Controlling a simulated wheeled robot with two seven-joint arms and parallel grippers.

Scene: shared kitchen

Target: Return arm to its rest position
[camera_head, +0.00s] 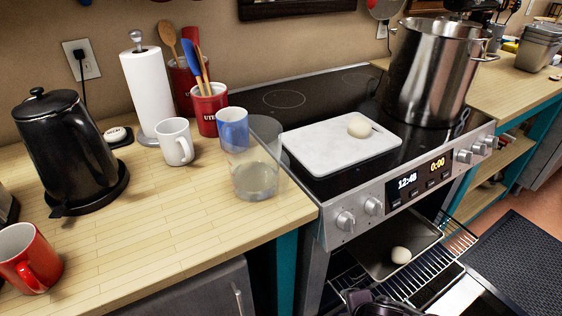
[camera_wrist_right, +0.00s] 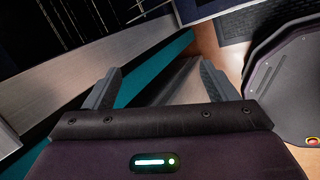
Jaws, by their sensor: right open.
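My right gripper (camera_wrist_right: 160,88) is open and empty in the right wrist view. Its two dark fingers stand apart, with a cabinet side and floor showing beyond them. In the head view a dark part of my arm shows at the bottom edge, in front of the open oven; its fingers cannot be made out there. My left gripper is in neither view.
A baking tray (camera_head: 378,250) with a pale dough ball (camera_head: 401,255) sits on the pulled-out oven rack (camera_head: 458,243). Another ball (camera_head: 359,126) lies on a white board (camera_head: 322,148) on the stove. A glass jar (camera_head: 254,178) stands near the counter edge. A steel pot (camera_head: 425,75) stands right.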

